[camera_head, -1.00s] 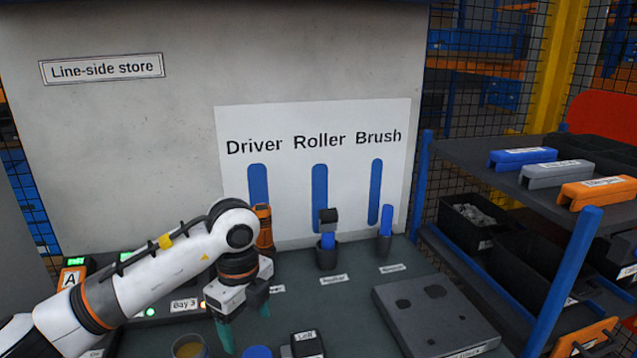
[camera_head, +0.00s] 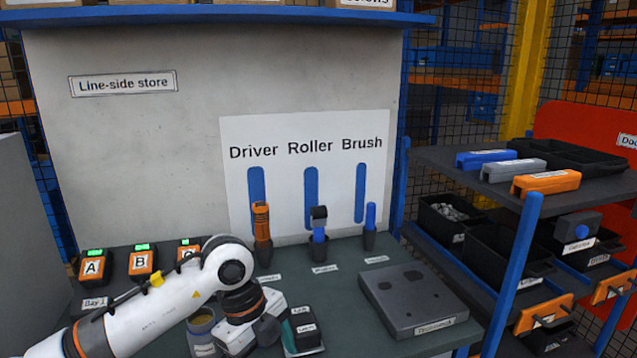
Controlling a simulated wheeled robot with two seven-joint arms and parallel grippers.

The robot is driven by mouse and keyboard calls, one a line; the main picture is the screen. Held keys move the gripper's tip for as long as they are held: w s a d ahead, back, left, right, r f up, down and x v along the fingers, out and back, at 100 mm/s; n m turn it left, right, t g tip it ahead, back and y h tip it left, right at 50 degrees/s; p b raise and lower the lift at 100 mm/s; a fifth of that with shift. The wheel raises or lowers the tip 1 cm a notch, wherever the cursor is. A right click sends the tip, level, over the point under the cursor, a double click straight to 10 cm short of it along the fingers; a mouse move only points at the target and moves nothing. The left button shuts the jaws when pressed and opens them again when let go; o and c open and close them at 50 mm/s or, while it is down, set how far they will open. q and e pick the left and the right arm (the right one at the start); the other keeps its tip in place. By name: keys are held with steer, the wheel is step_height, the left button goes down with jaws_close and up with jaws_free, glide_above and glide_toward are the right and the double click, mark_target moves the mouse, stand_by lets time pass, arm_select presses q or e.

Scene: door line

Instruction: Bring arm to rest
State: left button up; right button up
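My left arm reaches in from the lower left in the head view, low over the bench. Its gripper (camera_head: 246,331) points down between a round pot (camera_head: 203,332) on its left and a black labelled block (camera_head: 304,328) on its right. The fingertips are mostly hidden by the gripper body and wrist, so I cannot tell whether they are apart or together. No held object shows. My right arm and gripper are not in view.
Orange driver (camera_head: 262,222), roller (camera_head: 320,228) and brush (camera_head: 370,222) stand in holders along the back. Chargers A (camera_head: 92,267) and B (camera_head: 143,262) sit at the left. A grey slab (camera_head: 413,298) lies right of centre. A shelf rack (camera_head: 450,160) stands at the right.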

arm_select(q)
steer(key=s+d+r+m+g+h, duration=0.1)
steer(key=s+d+m+g+h, duration=0.15)
steer(key=s+d+h, duration=0.55)
steer(key=d+r+n+t+h, duration=0.2)
steer(key=d+r+t+h, duration=0.3)
steer(key=r+h, duration=0.55)
steer(key=w+a+r+n+t+y, duration=0.1)
steer(key=w+a+n+t+y, duration=0.6)
steer(key=n+t, duration=0.9)
steer(key=a+f+n+y, duration=0.9)
steer(key=a+f+y, duration=0.4)
steer(key=f, duration=0.1)
steer(key=s+a+f+g+y, duration=0.1)
steer(key=s+a+f+g, duration=0.2)
steer(key=s+f+g, duration=0.7)
steer(key=s+a+f+g, duration=0.3)
steer(key=s+f+g, duration=0.2)
steer(key=s+f, duration=0.65)
step_height(320, 180, down, 22)
steer(key=s+f+m, duration=0.1)
steer(key=s, duration=0.2)
steer(key=s+a+f+g, duration=0.2)
steer(key=s+f, duration=1.4)
steer(key=shift+s+a+f, duration=0.15)
steer(key=shift+s+a, duration=0.05)
steer(key=shift+a, duration=0.05)
